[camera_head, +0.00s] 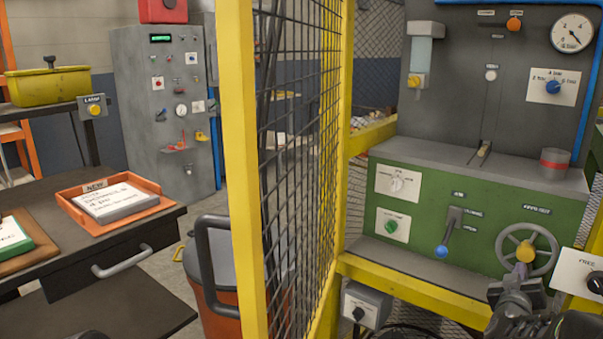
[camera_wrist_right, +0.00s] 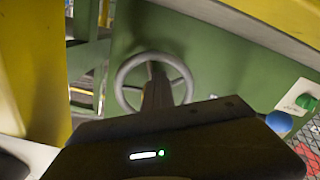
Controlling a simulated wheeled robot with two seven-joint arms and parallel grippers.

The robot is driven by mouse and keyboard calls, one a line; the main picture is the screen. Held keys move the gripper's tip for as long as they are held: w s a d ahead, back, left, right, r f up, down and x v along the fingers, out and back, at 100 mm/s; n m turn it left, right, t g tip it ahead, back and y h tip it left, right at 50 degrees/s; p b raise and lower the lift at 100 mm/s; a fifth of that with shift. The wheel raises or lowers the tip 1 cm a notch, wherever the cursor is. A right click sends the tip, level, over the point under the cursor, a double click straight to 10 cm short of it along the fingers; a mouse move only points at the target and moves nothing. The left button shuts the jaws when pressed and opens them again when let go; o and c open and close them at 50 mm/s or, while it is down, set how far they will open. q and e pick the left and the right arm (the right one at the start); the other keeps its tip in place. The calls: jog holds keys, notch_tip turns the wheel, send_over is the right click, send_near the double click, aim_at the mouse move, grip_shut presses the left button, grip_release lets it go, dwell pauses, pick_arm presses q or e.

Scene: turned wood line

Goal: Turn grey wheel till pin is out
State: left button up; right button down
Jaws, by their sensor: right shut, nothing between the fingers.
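In the right wrist view the wheel (camera_wrist_right: 122,76) is straight ahead, partly covered by my fingers. My right gripper (camera_head: 521,272) is shut and empty, in front of the wheel's lower part; its closed fingers (camera_wrist_right: 157,82) overlap the wheel's middle. I cannot tell whether they touch it. My left gripper is not in view.
A blue-tipped lever (camera_head: 441,251) and a green knob (camera_head: 391,226) sit left of the wheel. A yellow rail (camera_head: 415,291) runs below the cabinet. A yellow-framed mesh fence (camera_head: 245,170) stands left of it. A white panel (camera_head: 575,271) is close at right.

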jog(key=shift+w+r, duration=0.1)
jog(key=shift+r, duration=0.2)
jog(key=shift+f+b, duration=0.35)
jog(key=shift+f, duration=0.05)
jog(key=shift+f, duration=0.1)
jog(key=shift+v, duration=3.1)
jog(key=shift+f, duration=0.1)
